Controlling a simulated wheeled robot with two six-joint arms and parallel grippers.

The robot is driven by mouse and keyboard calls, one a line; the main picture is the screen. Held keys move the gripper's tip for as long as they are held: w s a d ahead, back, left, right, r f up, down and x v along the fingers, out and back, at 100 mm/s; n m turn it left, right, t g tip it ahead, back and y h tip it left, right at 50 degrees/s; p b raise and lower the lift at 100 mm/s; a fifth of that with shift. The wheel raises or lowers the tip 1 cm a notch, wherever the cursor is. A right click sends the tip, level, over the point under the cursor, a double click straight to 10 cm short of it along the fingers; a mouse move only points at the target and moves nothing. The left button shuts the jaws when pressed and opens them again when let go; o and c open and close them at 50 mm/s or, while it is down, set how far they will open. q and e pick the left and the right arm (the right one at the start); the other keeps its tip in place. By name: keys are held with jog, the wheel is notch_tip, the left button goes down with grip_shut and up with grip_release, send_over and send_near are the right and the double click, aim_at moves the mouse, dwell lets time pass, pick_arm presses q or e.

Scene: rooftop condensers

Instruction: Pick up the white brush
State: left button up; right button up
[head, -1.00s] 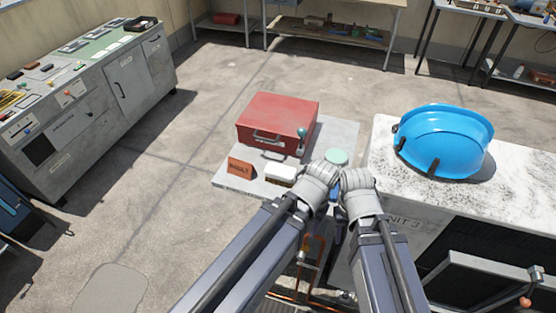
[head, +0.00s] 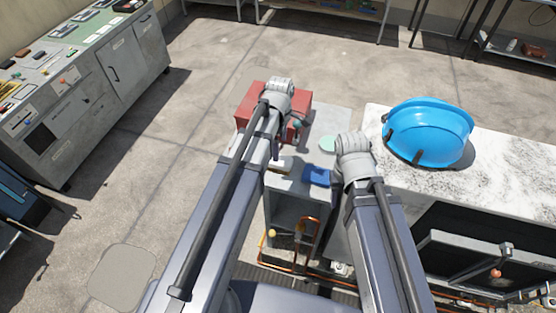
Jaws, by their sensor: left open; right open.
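The white brush (head: 284,163) lies on the grey stand top, just in front of the red toolbox. My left arm covers much of it, and only a pale strip with a yellowish edge shows. My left gripper (head: 274,148) is open and points down close to the brush, its fingers mostly hidden by my own arm. I cannot tell whether it touches the brush. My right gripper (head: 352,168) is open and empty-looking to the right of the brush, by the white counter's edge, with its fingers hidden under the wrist.
The red toolbox (head: 301,104) stands behind the brush. A blue item (head: 317,175) and a green round item (head: 328,143) share the grey stand (head: 343,116). A blue hard hat (head: 430,130) sits on the white counter (head: 505,165) at right.

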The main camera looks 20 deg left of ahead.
pick_arm(q)
jog(key=shift+s+a+f+b, duration=0.1)
jog(key=shift+s+f+b, duration=0.1)
jog(key=shift+f+b, duration=1.85)
jog(key=shift+s+a+f+b, duration=0.1)
jog(key=shift+s+f+b, duration=0.05)
jog(key=shift+f+b, duration=1.85)
jog(key=shift+r, duration=0.1)
jog(key=c, duration=1.5)
jog(key=shift+r+p, duration=0.2)
jog(key=shift+p, duration=0.1)
notch_tip(320, 180, up, 10)
jog(key=p, duration=0.9)
jog(key=shift+f+p, duration=0.1)
jog(key=shift+p, duration=0.3)
jog(key=shift+f, duration=0.1)
